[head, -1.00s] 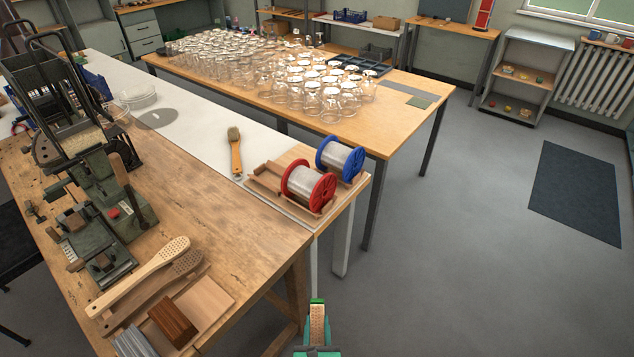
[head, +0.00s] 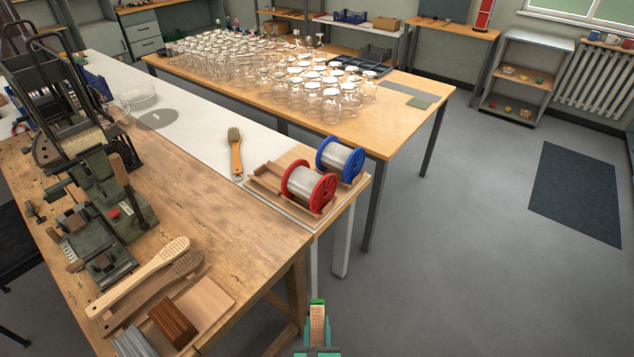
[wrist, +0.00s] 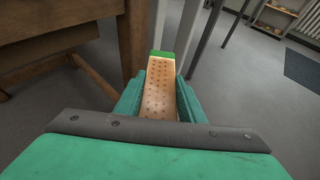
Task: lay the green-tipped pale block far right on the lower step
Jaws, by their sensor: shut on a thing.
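My gripper (head: 317,330) is at the bottom centre of the head view, over the floor to the right of the wooden bench. It is shut on the pale block (wrist: 160,93), which is drilled with rows of small dark holes. The block's green tip (wrist: 160,54) points away from my gripper in the wrist view. The block also shows in the head view (head: 317,318). A flat pale board (head: 212,298) lies at the bench's near right corner, with a dark brown block (head: 173,322) on it. I cannot tell for sure which surface is the lower step.
The wooden bench (head: 230,225) carries green machines (head: 110,210), a pale perforated paddle (head: 140,278) and a darker one beside it. Red (head: 310,188) and blue (head: 340,158) spools stand on a wooden holder. The floor (head: 430,270) right of my gripper is clear.

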